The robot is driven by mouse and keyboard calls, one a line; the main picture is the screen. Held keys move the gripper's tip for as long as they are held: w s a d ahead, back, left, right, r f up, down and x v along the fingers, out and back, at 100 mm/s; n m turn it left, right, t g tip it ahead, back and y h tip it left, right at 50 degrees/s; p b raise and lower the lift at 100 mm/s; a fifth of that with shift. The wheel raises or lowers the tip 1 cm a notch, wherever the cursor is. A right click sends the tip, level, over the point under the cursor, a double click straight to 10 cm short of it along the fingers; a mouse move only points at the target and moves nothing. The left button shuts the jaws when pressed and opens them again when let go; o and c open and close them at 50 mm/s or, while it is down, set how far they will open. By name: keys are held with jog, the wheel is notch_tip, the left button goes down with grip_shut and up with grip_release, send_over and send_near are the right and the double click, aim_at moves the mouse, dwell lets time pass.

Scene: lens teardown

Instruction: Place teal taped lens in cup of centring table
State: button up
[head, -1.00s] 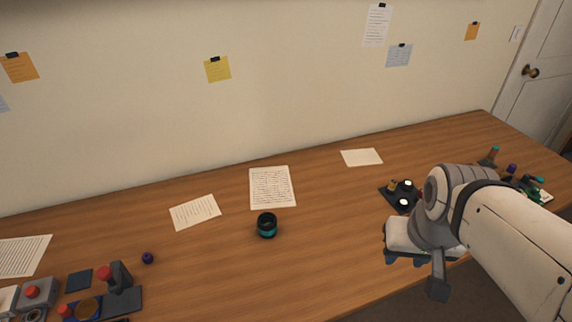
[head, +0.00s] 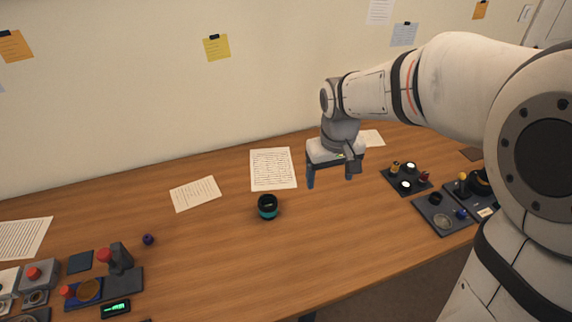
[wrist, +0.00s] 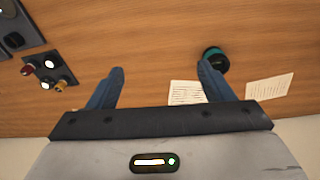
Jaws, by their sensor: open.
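The teal taped lens (head: 267,207) is a short black cylinder with a teal band, standing upright on the wooden desk near the middle of the head view. In the wrist view the lens (wrist: 214,58) shows at upper right, just beyond the tip of one finger. My gripper (head: 330,179) is open and empty, fingers pointing down above the desk, to the right of the lens and apart from it. In the wrist view my gripper (wrist: 160,70) has bare desk between its fingers. I cannot tell for sure which fixture is the centring table.
A dark tray with lit discs (head: 405,180) and another dark tray (head: 443,215) lie to the right. At lower left stand a red-knobbed fixture (head: 117,260) and a small green-lit display (head: 115,309). A paper sheet (head: 273,169) lies behind the lens. Desk around the lens is clear.

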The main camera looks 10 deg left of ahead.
jog(key=w+a+f+n, duration=0.25)
jog(key=a+f, duration=0.25)
jog(key=a, duration=0.4)
jog(key=n+g, duration=0.1)
jog(key=n, duration=0.1)
send_over(267, 199)
jog(key=shift+m, duration=0.25)
jog(key=f, duration=0.5)
jog(key=shift+s+a+f, duration=0.1)
jog(key=shift+s+f, duration=0.1)
jog(key=shift+a+f+h, duration=0.1)
jog(key=shift+f+h, duration=0.2)
jog(key=shift+f, duration=0.05)
jog(key=f, duration=0.7)
jog(key=shift+w+d+p, duration=0.1)
jog(key=shift+d+p, duration=0.15)
jog(key=shift+p, duration=0.1)
jog(key=c, duration=1.2)
